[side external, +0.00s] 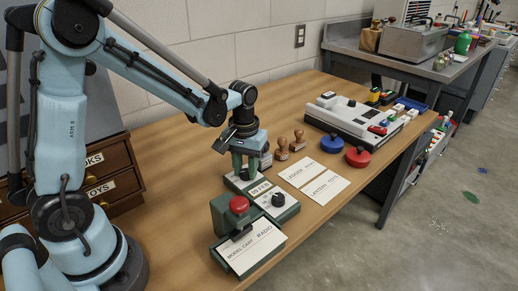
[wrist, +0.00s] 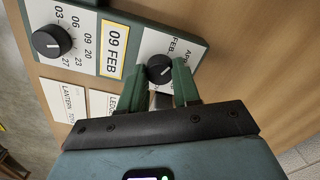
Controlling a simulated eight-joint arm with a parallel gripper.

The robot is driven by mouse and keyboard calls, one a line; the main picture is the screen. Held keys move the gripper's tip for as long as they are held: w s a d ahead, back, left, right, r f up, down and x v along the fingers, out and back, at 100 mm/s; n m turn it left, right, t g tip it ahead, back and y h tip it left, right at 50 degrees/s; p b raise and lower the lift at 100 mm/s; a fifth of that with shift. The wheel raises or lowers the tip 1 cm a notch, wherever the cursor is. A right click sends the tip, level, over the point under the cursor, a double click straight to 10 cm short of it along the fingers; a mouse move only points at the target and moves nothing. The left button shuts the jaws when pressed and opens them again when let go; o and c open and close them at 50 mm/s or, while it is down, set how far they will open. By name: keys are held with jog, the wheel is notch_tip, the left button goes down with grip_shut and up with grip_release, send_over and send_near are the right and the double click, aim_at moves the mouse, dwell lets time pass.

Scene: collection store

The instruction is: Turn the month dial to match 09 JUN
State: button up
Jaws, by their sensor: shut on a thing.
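The date unit is a green-edged box with a white face (side external: 291,206). Its yellow-framed window (wrist: 115,50) reads 09 FEB. The black month dial (wrist: 159,69) is at the right end in the wrist view, with FEB and part of another month label beside it. My gripper (wrist: 160,88) has its green fingers shut on this dial from either side. In the side view my gripper (side external: 244,174) points down over the unit's far end and hides the month dial. The black day dial (wrist: 52,42) stands free at the other end, beside printed numbers.
A green press with a red knob (side external: 239,205) stands in front of the unit, with a white card on it. Two white cards (side external: 325,186) lie to the right. Wooden stamps (side external: 281,149), a blue pad (side external: 331,143) and a red pad (side external: 358,157) stand behind.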

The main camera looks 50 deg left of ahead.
aim_at(245, 172)
jog(key=m, duration=1.2)
jog(key=shift+m, duration=0.3)
dwell(0.4)
jog(key=o, duration=1.1)
jog(key=shift+c, duration=0.2)
notch_tip(245, 172, up, 12)
